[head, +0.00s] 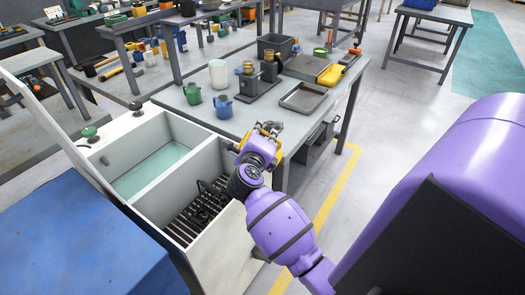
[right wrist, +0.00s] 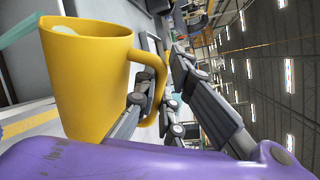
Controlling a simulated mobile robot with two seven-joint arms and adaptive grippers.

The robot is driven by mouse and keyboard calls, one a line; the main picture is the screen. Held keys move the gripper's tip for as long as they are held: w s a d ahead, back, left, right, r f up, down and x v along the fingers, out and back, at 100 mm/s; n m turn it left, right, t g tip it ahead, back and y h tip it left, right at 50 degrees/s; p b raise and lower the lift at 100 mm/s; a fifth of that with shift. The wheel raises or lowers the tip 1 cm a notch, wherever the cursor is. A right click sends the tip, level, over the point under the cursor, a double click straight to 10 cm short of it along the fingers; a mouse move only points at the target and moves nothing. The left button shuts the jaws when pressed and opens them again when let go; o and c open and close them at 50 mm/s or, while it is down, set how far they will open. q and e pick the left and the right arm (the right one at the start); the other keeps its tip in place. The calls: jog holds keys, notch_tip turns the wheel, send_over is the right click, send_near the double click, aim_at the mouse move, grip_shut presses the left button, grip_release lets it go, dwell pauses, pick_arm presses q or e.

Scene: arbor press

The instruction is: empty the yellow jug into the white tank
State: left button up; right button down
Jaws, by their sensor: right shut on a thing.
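The white tank (head: 222,238) stands at the left in the head view, open on top. One compartment holds pale green liquid (head: 152,172); the nearer one has a dark slatted rack. My right gripper (head: 264,135) is at the tank's right rim, beside the grey table. It is shut on the handle of the yellow jug, which fills the left of the right wrist view (right wrist: 88,80). Something pale shows inside the jug's mouth. The jug looks tilted against the room in the wrist view. In the head view the gripper mostly hides it. My left gripper is out of view.
The grey table (head: 215,122) behind the tank bears a green mug (head: 193,93), a blue jug (head: 223,106), a white cylinder (head: 218,73) and a shallow tray (head: 303,97). A blue surface (head: 75,240) lies left of the tank. Floor at right is clear.

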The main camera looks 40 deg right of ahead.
dwell(0.8)
jog(key=shift+w+a+f+n, duration=0.15)
jog(key=shift+w+a+n, duration=0.2)
jog(key=shift+w+n, duration=0.15)
dwell(0.6)
jog(key=shift+w+a+f+n+g, duration=0.3)
jog(key=shift+w+a+n, duration=0.1)
jog(key=shift+w+n, duration=0.1)
jog(key=shift+s, duration=0.1)
dwell(0.6)
jog(key=shift+w+a+f+n, duration=0.35)
jog(key=shift+w+a+n, duration=0.05)
jog(key=shift+w+n, duration=0.15)
dwell(0.6)
